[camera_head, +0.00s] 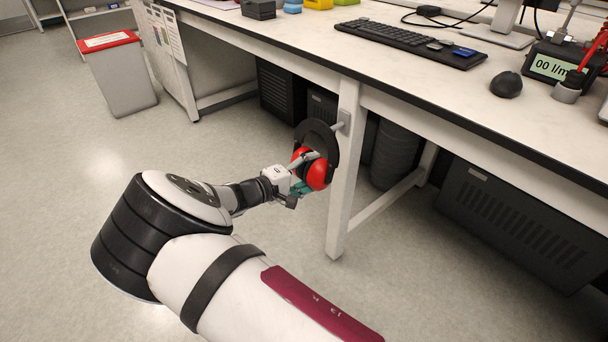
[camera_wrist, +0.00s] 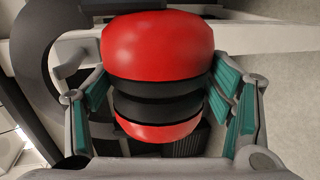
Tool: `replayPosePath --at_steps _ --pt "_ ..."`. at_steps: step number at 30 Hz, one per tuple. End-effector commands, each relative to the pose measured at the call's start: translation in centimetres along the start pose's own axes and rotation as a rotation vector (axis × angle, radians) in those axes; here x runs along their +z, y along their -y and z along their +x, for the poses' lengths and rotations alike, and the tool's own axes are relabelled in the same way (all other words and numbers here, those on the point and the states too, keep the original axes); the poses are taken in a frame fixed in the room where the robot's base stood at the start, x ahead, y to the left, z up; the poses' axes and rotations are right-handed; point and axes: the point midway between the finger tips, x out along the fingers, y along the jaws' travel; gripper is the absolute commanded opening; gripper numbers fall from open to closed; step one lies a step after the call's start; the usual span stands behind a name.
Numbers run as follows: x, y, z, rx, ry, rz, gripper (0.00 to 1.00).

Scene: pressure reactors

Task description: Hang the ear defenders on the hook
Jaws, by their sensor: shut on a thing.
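The ear defenders have red cups (camera_head: 316,173) and a black headband (camera_head: 318,134). My gripper (camera_head: 303,186) is shut on the red cups beside the bench leg. In the wrist view, the teal finger pads of my gripper (camera_wrist: 160,105) press the cups (camera_wrist: 158,45) from both sides, and the dark headband (camera_wrist: 40,50) curves on the left. The hook (camera_head: 341,122) is a light peg on a small plate on the bench leg. The headband is up at the peg's height and overlaps its end; I cannot tell whether it rests on it.
The bench leg (camera_head: 343,190) stands just right of the ear defenders, under the bench top (camera_head: 420,95). A dark cabinet (camera_head: 520,215) and a dark round bin (camera_head: 396,155) are under the bench. A red-lidded bin (camera_head: 120,85) stands at far left. The floor left of the leg is clear.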

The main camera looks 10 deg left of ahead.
Motion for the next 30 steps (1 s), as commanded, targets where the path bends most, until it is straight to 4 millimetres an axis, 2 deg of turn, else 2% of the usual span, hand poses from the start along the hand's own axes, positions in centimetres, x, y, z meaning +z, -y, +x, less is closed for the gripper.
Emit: replayPosePath --at_steps 24,30 --pt "0.0 -0.8 4.4 0.002 0.0 0.0 0.38" --pt "0.0 -0.3 5.3 0.001 -0.001 0.0 0.38"
